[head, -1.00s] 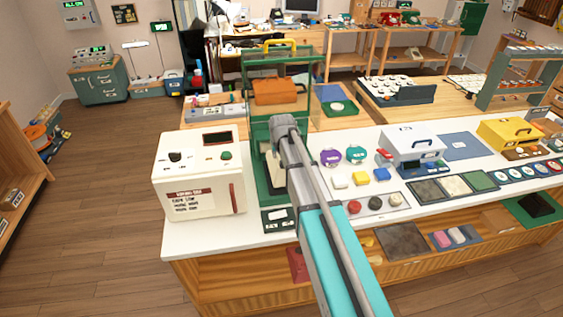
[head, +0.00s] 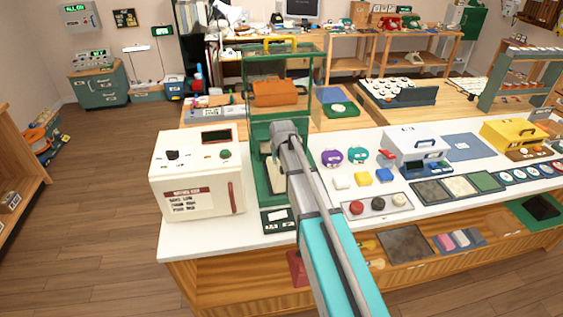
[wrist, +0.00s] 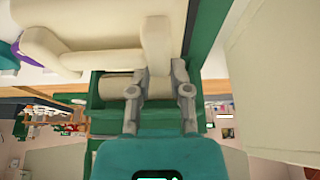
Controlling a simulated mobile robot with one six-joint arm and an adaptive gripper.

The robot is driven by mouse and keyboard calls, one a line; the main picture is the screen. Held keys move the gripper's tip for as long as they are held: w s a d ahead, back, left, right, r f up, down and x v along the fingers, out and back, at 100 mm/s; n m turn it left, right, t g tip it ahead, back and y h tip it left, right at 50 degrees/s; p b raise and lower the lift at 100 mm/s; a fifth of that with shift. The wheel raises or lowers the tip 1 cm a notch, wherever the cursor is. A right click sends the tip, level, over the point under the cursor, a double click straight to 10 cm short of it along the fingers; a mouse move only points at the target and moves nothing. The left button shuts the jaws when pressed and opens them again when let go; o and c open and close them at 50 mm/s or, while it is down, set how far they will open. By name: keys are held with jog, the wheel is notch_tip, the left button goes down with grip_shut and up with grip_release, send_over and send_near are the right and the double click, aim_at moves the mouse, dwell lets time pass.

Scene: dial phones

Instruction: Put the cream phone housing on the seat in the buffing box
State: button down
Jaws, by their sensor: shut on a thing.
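The cream phone housing (wrist: 105,28) fills the top of the wrist view, with a cream bar of it crossing between my fingers. My gripper (wrist: 158,85) is shut on it. In the head view a strip of the cream housing (head: 273,178) shows inside the green buffing box (head: 252,185), left of my arm. My fingers are hidden there behind my wrist. The box's clear, green-framed lid (head: 248,70) stands raised behind. The seat is hidden, so I cannot tell whether the housing touches it.
A white machine (head: 192,185) stands close to the left of the buffing box. A small dark label plate (head: 278,221) lies in front.

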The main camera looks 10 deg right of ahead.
jog(key=c, duration=0.6)
grip_release()
jog(key=shift+r, duration=0.1)
jog(key=p+v, duration=1.1)
jog(key=v, duration=0.1)
dwell(0.4)
dwell(0.5)
jog(key=s+g, duration=0.1)
jog(key=s, duration=0.7)
jog(key=s+f+g, duration=0.1)
jog(key=s+g, duration=0.1)
jog(key=s, duration=0.6)
jog(key=s+d+g, duration=0.1)
jog(key=s, duration=0.7)
jog(key=shift+s+f, duration=0.25)
jog(key=shift+s, duration=0.1)
